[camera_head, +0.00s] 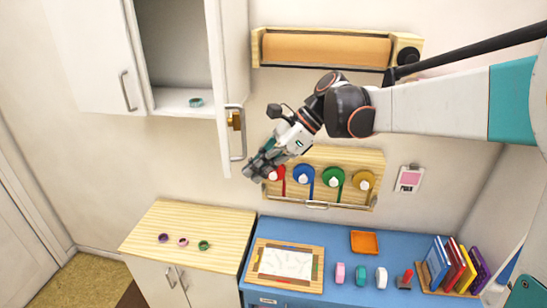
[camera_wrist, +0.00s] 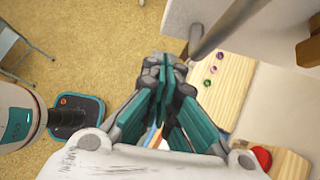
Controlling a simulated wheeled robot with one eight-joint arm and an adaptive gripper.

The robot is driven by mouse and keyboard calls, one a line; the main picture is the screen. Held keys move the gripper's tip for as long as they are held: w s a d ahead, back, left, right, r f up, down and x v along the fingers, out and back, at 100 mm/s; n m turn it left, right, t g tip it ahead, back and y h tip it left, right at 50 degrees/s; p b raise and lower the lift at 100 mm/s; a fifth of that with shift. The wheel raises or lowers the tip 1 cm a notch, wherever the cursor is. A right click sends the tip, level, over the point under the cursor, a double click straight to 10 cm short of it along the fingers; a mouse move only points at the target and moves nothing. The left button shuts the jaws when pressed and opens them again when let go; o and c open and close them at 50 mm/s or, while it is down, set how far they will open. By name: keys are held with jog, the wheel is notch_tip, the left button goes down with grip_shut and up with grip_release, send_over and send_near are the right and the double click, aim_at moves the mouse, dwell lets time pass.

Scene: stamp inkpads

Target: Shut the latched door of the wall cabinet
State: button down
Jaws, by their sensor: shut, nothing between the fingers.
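The wall cabinet (camera_head: 178,45) has its right door (camera_head: 228,70) swung open, showing the inside. This door carries a grey bar handle (camera_head: 242,140) and a brass latch (camera_head: 234,120). My gripper (camera_head: 252,170) is shut and empty, just right of the door's lower edge, near the handle's lower end. I cannot tell from this view whether it touches. In the wrist view the closed fingers (camera_wrist: 165,70) are beside the grey handle bar (camera_wrist: 209,42), with the white door (camera_wrist: 235,18) behind it. A brass-coloured part shows at the right edge.
A closed left door (camera_head: 90,50) adjoins the opening, and a small teal ring (camera_head: 195,102) lies inside. Below are a wooden counter (camera_head: 190,222) with small inkpads and a blue desk (camera_head: 340,240). A rack of coloured tape rolls (camera_head: 320,178) hangs close to my gripper.

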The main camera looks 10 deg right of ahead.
jog(key=shift+a, duration=0.95)
